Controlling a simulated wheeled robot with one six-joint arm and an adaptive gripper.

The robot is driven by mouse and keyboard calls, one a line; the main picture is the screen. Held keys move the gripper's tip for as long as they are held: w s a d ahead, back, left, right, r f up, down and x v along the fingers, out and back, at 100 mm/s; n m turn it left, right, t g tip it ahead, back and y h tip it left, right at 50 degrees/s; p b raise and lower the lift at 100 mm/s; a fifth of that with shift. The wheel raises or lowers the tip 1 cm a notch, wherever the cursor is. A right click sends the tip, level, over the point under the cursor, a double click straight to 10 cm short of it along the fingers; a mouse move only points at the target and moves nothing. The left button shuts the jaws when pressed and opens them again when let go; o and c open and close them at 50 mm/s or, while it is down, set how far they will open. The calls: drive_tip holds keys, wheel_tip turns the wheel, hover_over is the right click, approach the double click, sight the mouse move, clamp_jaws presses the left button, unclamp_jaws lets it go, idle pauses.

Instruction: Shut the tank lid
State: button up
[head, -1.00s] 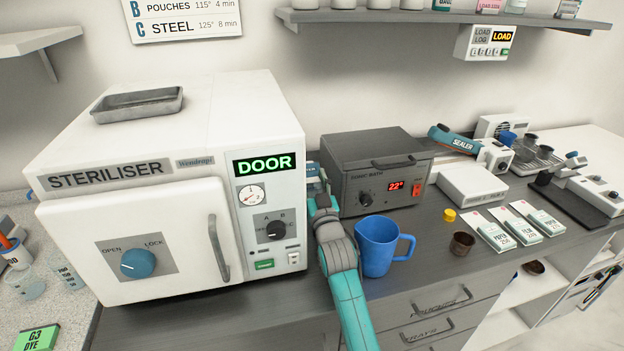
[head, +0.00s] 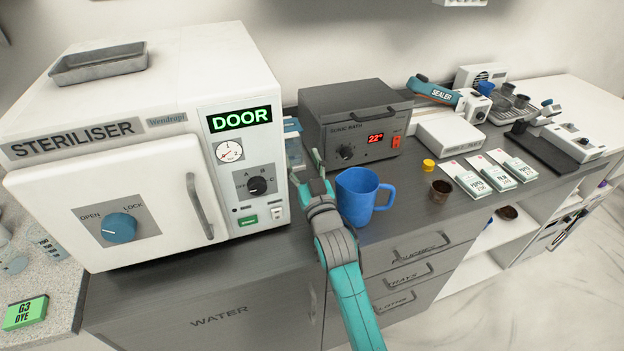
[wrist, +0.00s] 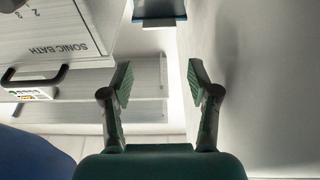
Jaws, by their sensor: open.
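My gripper (wrist: 157,85) is open and empty. In the head view my gripper (head: 317,170) is in the narrow gap between the white steriliser (head: 240,70) and the grey sonic bath (head: 350,115). A pale blue part (head: 292,128) shows in that gap behind my gripper, partly hidden by the steriliser; I cannot tell whether it is the tank or its lid. In the wrist view a dark flat piece with a blue edge (wrist: 158,12) lies beyond my fingertips, apart from them. I cannot tell its angle. The sonic bath's handled top looks closed.
A blue jug (head: 355,195) stands close to the right of my arm, in front of the sonic bath. The steriliser's white side wall (wrist: 245,80) is close on the right in the wrist view. A brown cup (head: 440,190) and yellow cap (head: 428,165) lie further right.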

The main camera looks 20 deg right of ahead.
drive_tip(key=s, duration=0.7)
drive_tip(key=shift+s, duration=0.2)
